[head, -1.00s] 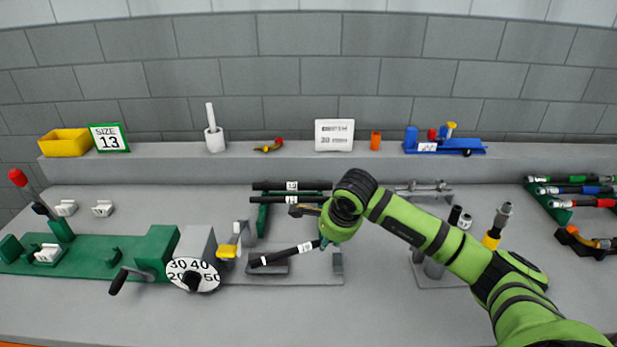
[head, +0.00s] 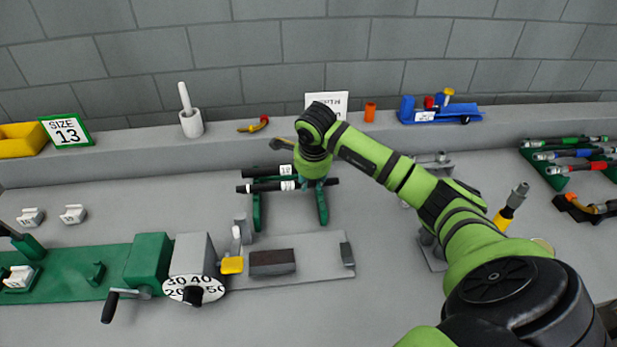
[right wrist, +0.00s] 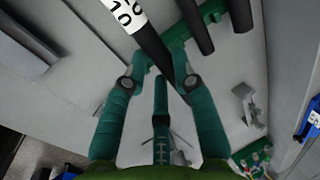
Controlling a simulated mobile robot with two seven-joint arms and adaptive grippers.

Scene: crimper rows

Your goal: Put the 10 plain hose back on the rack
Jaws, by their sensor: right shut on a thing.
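The plain hose (head: 262,188), black with a white label, is in my right gripper (head: 318,183), which is shut on it near its right part. In the right wrist view the hose (right wrist: 153,45) shows a label reading 10 and passes between the fingers of the gripper (right wrist: 160,80). The green rack (head: 323,208) is below the hose; I cannot tell whether the hose touches it. Another black hose (head: 258,172) lies behind on the rack, and dark hose ends (right wrist: 196,27) show beside the held one in the wrist view. My left gripper is not in view.
In front of the rack is a grey plate with a dark block (head: 272,262), now bare on top. A green bench device with a numbered dial (head: 195,290) stands left. A second rack of coloured-band hoses (head: 550,172) is far right. A ledge runs behind.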

